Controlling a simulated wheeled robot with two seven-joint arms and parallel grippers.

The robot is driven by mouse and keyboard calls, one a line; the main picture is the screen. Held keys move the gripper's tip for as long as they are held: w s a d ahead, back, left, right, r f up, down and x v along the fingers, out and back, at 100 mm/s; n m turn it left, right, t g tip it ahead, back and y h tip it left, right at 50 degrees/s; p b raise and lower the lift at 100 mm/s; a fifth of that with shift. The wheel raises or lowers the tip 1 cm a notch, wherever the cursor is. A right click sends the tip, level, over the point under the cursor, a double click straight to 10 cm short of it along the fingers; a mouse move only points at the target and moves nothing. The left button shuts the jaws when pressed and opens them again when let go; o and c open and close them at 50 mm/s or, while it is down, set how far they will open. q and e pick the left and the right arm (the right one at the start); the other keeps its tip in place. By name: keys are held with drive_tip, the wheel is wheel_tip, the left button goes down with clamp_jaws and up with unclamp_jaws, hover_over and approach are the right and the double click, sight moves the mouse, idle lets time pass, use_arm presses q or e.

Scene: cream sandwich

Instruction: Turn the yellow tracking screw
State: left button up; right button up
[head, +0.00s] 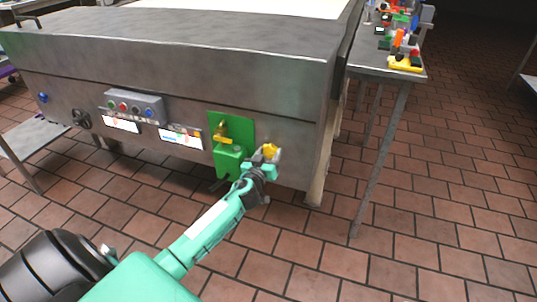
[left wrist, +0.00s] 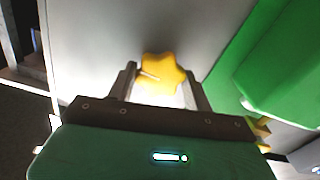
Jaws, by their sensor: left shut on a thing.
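The yellow tracking screw (head: 270,151) has a star-shaped knob and sits low on the machine's front panel, just right of the green plate. It also shows in the left wrist view (left wrist: 162,74), between the two fingers. My left gripper (head: 267,160) is at the screw, with a finger on either side of the knob (left wrist: 160,85), shut on it. The screw's shaft behind the knob is hidden. My right gripper is not in view.
The grey metal machine (head: 180,60) fills the upper left. A green plate (head: 246,130) with a green box (head: 229,160) and a yellow handle (head: 222,138) is left of the screw. A button box (head: 135,106) is further left. A side table (head: 385,70) holds colourful parts. Tiled floor is clear at right.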

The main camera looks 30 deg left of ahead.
use_arm(q)
drive_tip(key=m, duration=0.2)
drive_tip(key=shift+m, duration=0.4)
drive_tip(key=m, duration=0.2)
drive_tip(key=shift+m+p, duration=0.4)
drive_tip(key=m, duration=0.2)
drive_tip(key=shift+m, duration=0.4)
drive_tip(key=m+p, duration=0.1)
drive_tip(key=m, duration=0.8)
drive_tip(key=shift+p, duration=0.3)
drive_tip(key=m, duration=0.2)
drive_tip(key=shift+m, duration=0.4)
drive_tip(key=shift+m+p, duration=0.35)
drive_tip(key=shift+m, duration=0.55)
drive_tip(key=m, duration=0.2)
drive_tip(key=shift+m, duration=0.4)
drive_tip(key=shift+m+p, duration=0.7)
drive_tip(key=shift+m, duration=1.3)
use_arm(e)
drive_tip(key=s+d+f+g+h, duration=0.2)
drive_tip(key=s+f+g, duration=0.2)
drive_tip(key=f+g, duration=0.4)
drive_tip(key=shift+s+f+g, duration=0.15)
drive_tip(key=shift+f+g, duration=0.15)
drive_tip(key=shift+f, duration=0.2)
